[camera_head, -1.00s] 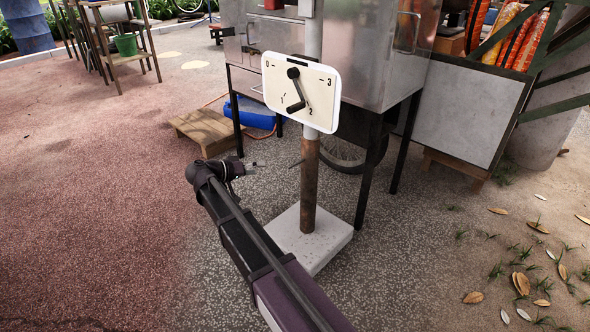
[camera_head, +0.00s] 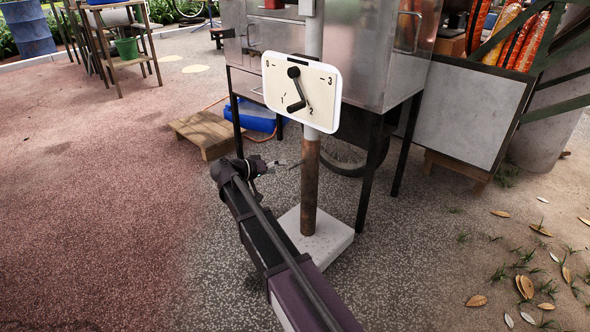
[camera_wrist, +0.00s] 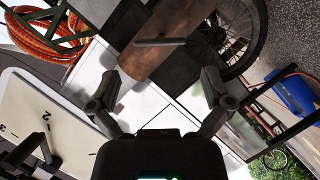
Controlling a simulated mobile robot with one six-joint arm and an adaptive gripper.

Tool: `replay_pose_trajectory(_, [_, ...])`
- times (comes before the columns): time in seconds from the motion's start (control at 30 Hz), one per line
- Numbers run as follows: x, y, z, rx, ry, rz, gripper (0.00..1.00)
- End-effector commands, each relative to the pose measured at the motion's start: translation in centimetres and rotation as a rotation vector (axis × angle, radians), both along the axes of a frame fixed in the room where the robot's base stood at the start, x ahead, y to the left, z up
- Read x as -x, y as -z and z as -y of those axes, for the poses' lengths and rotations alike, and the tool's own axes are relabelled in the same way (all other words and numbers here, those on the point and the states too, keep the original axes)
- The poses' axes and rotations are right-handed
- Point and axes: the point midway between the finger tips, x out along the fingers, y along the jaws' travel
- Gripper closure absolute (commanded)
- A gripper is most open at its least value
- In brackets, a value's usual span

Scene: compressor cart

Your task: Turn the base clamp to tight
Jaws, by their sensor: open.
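A thin dark lever (camera_head: 291,165) sticks out from the rust-brown lower part of an upright pole (camera_head: 310,190); it looks like the base clamp. In the wrist view the lever (camera_wrist: 160,42) lies across the brown pole, beyond my fingertips and between their lines. My gripper (camera_head: 268,167) is left of the pole, at about the lever's height. In the wrist view my gripper (camera_wrist: 160,85) has its two fingers wide apart with nothing between them. No tight or loose mark shows by the lever.
A white dial panel (camera_head: 320,95) marked 0 to 3 is on the pole above the lever, its crank near 1 and 2. The pole stands on a pale square base (camera_head: 335,243). A metal cart (camera_head: 355,55) stands behind. Open paving (camera_head: 110,230) lies left.

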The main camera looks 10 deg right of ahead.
Motion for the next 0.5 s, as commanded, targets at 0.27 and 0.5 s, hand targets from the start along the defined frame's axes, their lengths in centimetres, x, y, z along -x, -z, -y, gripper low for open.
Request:
replay_pose_trajectory(0.27, [-1.3, 1.3, 3.8, 0.000, 0.003, 0.000, 0.00])
replay_pose_trajectory(0.5, [-1.9, 1.7, 5.6, -0.001, 0.002, 0.000, 0.00])
